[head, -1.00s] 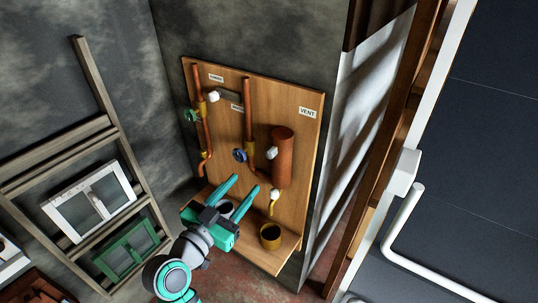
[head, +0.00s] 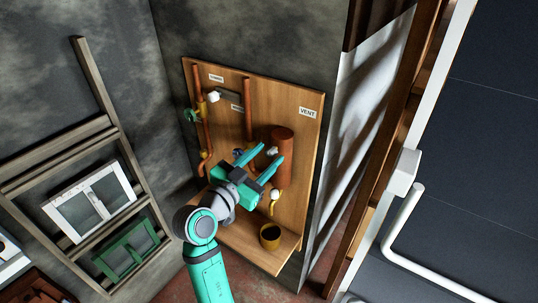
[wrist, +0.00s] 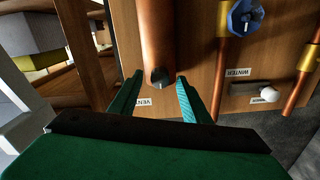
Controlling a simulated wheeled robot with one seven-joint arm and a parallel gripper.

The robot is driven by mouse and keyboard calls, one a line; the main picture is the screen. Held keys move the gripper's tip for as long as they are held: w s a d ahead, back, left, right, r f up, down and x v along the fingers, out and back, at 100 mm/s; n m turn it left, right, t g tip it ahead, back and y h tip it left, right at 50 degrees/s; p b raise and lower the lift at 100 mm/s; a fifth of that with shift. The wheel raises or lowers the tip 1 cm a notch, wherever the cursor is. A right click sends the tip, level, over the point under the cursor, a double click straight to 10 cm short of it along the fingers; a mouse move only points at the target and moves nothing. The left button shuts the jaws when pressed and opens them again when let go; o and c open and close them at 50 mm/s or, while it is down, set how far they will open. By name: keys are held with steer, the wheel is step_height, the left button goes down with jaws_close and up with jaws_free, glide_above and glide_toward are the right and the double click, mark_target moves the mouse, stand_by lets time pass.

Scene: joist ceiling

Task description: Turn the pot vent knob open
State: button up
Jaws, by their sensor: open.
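The copper pot (head: 284,158) is an upright cylinder on the wooden board, below and left of the VENT label (head: 307,112). A small white knob (head: 272,151) shows at its left side in the head view. My gripper (head: 261,159) is open and empty, with its fingers reaching toward the pot and this knob. The right finger overlaps the pot in the head view; contact cannot be told. In the wrist view, the pot (wrist: 157,35) ends in a dark round tip (wrist: 160,77) between the open fingers (wrist: 159,78).
A blue handwheel (wrist: 245,17) sits on a copper pipe beside the pot. Another white knob (head: 274,194) and yellow spout (head: 270,208) are below the pot, above a yellow-rimmed cup (head: 270,237) on the ledge. A wooden rack with window frames (head: 88,203) stands left.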

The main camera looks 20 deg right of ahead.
steer(key=shift+w+d, duration=0.25)
steer(key=shift+d, duration=0.1)
steer(key=c, duration=1)
steer(key=shift+c, duration=0.2)
